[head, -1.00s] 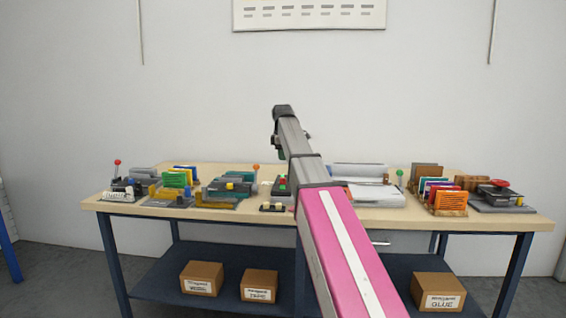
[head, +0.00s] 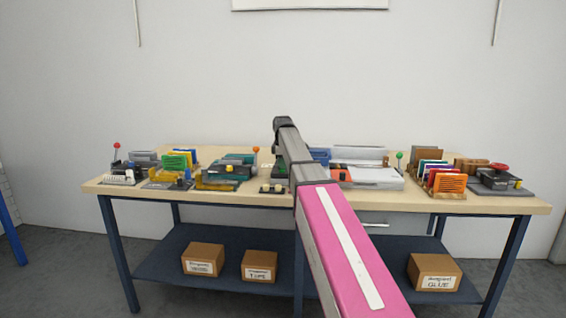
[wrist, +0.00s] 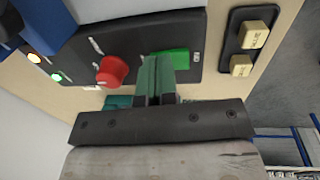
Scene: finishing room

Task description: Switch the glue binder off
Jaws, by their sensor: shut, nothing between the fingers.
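In the wrist view a dark control panel (wrist: 110,50) lies ahead of my gripper (wrist: 157,66). It carries a round red knob (wrist: 112,71) and a wide green button or switch (wrist: 181,58). An amber lamp (wrist: 34,58) and a green lamp (wrist: 56,76) glow at its left end. My gripper is shut and empty. Its fingertips overlap the left part of the green piece; I cannot tell whether they touch it. Panel labels are too small to read. In the head view my arm hides the gripper and most of the machine at the bench's middle.
A small dark plate with two cream buttons (wrist: 255,34) is right of the panel. A blue body (wrist: 45,22) is at upper left. Bench machines flank my arm: a white one (head: 372,177) right, a grey and yellow one (head: 225,175) left. Cartons (head: 259,267) sit on the bench's shelf (head: 335,270).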

